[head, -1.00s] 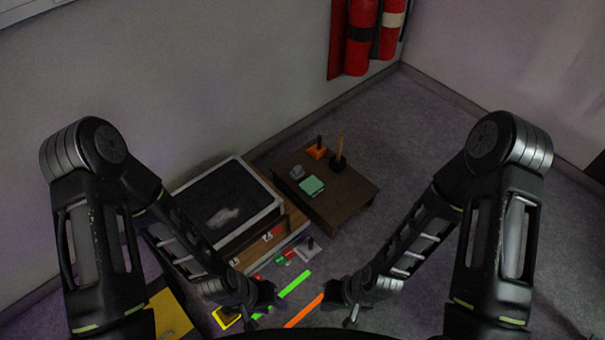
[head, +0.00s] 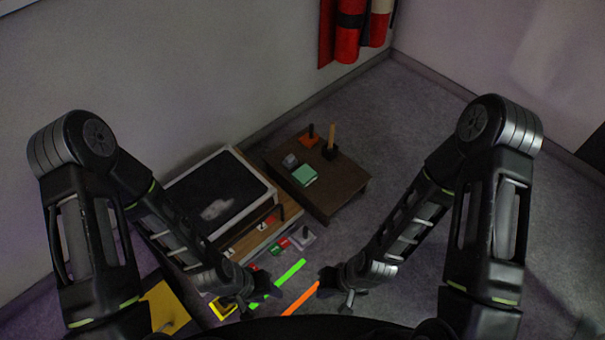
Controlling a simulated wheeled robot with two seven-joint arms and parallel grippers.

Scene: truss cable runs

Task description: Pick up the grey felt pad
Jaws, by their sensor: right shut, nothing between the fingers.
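I cannot say for sure which thing is the grey felt pad. A light grey flat piece (head: 216,208) lies on the dark surface of the pale-rimmed tray (head: 262,180) at the left. A small grey lump (head: 290,160) also sits on the low brown table. My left gripper (head: 268,296) is low in the middle, near the green strip and well in front of both; its jaws are too dark and small to read. My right gripper (head: 345,304) is shut and empty, just right of the orange strip.
The low brown table (head: 340,190) also holds a green block (head: 305,175), an orange-based item (head: 310,137) and a black-based stick (head: 330,147). A green strip (head: 291,272) and an orange strip (head: 301,298) lie in front. Open floor is at right.

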